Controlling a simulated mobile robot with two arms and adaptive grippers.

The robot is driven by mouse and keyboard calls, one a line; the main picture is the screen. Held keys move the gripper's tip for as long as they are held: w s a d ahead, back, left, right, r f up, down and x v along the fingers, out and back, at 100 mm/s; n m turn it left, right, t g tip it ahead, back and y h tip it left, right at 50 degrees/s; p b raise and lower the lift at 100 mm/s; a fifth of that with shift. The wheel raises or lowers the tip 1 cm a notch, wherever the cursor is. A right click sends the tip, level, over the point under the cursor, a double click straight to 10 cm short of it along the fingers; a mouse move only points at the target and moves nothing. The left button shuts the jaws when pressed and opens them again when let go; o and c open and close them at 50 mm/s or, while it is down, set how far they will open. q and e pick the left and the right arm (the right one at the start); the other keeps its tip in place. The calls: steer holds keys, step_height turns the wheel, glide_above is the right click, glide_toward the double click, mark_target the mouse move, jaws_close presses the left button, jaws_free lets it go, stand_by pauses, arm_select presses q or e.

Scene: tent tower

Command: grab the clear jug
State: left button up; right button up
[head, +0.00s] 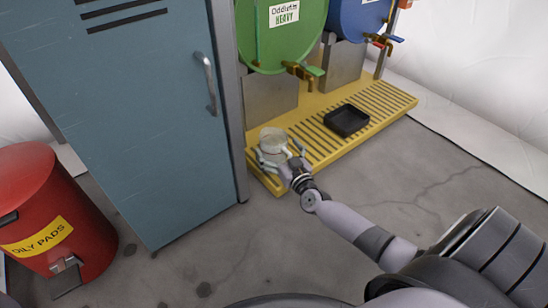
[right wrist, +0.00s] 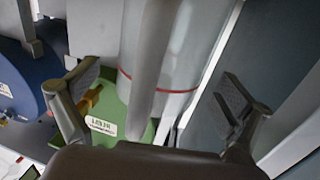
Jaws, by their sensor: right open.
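The clear jug (head: 272,138) stands at the near left end of the yellow grated platform. My right gripper (head: 281,157) is at the jug, with its fingers spread to either side of it. In the right wrist view the jug (right wrist: 183,62) shows large, with a red line around it and its pale handle toward the camera. The open fingers of the right gripper (right wrist: 160,88) show left and right of the jug, with gaps. Whether any finger touches it I cannot tell. My left gripper is not in view.
The yellow platform (head: 392,103) carries a black tray (head: 346,120). A green drum (head: 262,40) and a blue drum (head: 350,18) with taps are above it. A teal locker (head: 150,120) stands close left of the jug. A red bin (head: 50,200) is farther left.

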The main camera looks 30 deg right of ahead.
steer(key=shift+w+r, duration=0.1)
steer(key=shift+w, duration=0.5)
steer(key=shift+c, duration=0.4)
steer(key=c, duration=1.2)
